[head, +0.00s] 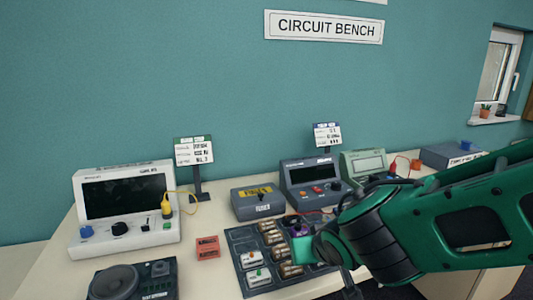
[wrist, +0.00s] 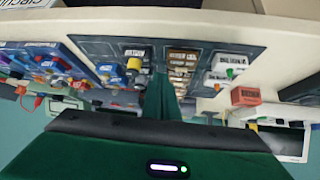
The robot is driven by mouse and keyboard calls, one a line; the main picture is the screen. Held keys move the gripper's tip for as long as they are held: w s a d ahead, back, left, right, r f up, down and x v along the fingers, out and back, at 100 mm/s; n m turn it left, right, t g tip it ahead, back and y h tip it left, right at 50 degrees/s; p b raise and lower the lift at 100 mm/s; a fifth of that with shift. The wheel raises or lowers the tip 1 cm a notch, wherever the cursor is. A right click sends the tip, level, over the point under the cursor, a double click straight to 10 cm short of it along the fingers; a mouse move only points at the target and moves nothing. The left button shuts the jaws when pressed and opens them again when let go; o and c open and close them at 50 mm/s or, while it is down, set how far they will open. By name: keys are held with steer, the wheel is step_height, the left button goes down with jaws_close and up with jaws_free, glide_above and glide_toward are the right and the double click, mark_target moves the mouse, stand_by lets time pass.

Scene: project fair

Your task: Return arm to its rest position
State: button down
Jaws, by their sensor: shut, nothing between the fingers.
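My green arm (head: 440,225) reaches in from the right in the head view, over the right part of the bench. My gripper (wrist: 160,95) shows in the wrist view as green fingers closed together, with nothing held. They are over the dark component tray (head: 240,240), which holds several cylinders and white switch blocks. My arm hides the right part of this tray in the head view. I cannot tell the exact gap between fingertips and tray.
A white instrument (head: 77,235) stands at the left. A grey fuse box (head: 258,204), a dark meter (head: 313,180) and a green meter (head: 365,162) line the back. A red block (head: 207,248) and a dark speaker unit (head: 130,282) are at the front. Sign stands (head: 194,152) rise behind.

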steer(key=s+d+m+g+h, duration=0.2)
steer(key=s+d, duration=0.1)
steer(key=d, duration=0.8)
steer(key=s+d+m+g+h, duration=0.1)
steer(key=s+d+m+g, duration=0.2)
steer(key=d, duration=0.8)
steer(key=s+d+m+g+y, duration=0.1)
steer(key=s+d, duration=0.3)
steer(key=s, duration=0.4)
steer(key=s+d+m+g+y, duration=0.1)
steer(key=s+d, duration=0.3)
steer(key=s, duration=0.4)
steer(key=shift+d+r+m+g, duration=0.3)
steer(key=shift+r+m+g, duration=0.1)
steer(key=shift+m+g, duration=0.3)
steer(key=shift+w+f, duration=0.25)
steer(key=shift+w, duration=0.4)
